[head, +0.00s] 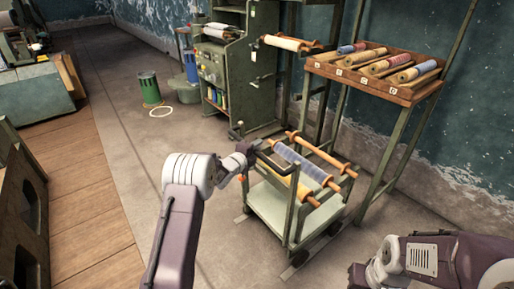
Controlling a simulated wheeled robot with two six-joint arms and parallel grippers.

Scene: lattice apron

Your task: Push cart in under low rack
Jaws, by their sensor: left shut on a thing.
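The cart (271,209) is a low frame with a pale green lower deck, dark wheels and a dark handle bar on its left side. Several rolls on wooden rods lie across its top, one of them blue (302,165). My left gripper (254,147) is shut on the handle bar at the cart's upper left. The rack (396,92) stands behind and to the right on tall green legs, its slanted wooden tray holding several coloured rolls. The cart stands in front of the rack, mostly left of its front leg. My right arm's end (365,275) shows low at right; its fingers are unclear.
A green machine cabinet (232,75) stands behind the cart. A green bin (149,89) and a pale ring (161,112) are on the floor at the back. Floor left of the cart is open. A peeling wall (470,130) bounds the right.

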